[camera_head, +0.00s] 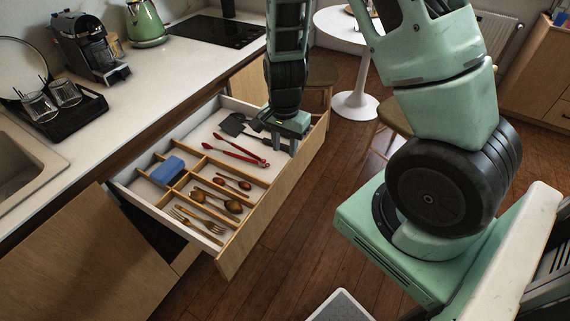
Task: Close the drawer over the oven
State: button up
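The drawer (270,199) is pulled far out from under the white counter. Its wooden front panel faces the lower right. Inside are wooden dividers, a blue sponge-like block, red-handled tongs, dark utensils, wooden spoons and forks. My gripper (284,143) points down over the far right part of the drawer, close to the inner side of the front panel. Its fingertips are small and dark against the drawer, so I cannot tell whether they are apart or touch anything. The oven is not clearly visible.
A wooden panel (88,262) stands at the lower left, beside a dark gap under the drawer. On the counter (165,82) are a coffee machine (90,48), green kettle (146,24), glasses tray (68,118) and black cooktop (216,31). Stools and a round white table (343,30) stand behind.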

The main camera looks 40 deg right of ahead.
notch_tip(320, 180, down, 7)
jog(key=shift+r, duration=0.1)
dwell(0.3)
grip_shut()
